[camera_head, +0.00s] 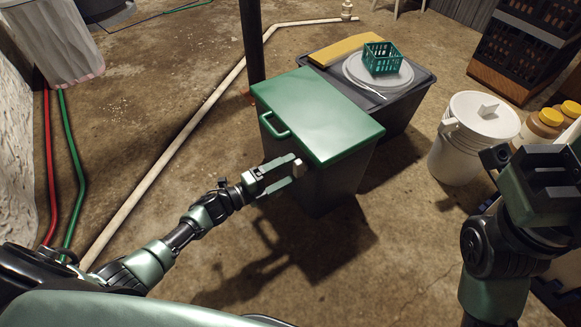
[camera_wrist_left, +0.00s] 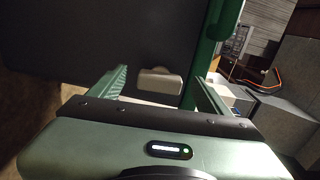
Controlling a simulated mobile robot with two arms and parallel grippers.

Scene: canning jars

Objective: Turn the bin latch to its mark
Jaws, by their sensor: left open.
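The bin (camera_head: 325,185) is dark grey with a green lid (camera_head: 318,112) and stands in the middle of the head view. Its latch (camera_head: 300,167) is a small pale block on the bin's front side, below the lid. In the left wrist view the latch (camera_wrist_left: 160,85) lies nearly level against the dark wall, with a small rounded part above it. My left gripper (camera_head: 289,172) is open, its fingers on either side of the latch, with gaps visible in the left wrist view. I cannot make out the mark. My right gripper (camera_head: 540,170) is at the right, away from the bin.
Behind is a grey tub (camera_head: 412,90) bearing plates and a teal basket (camera_head: 382,58). The floor left of the bin is mostly clear, with pipes.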

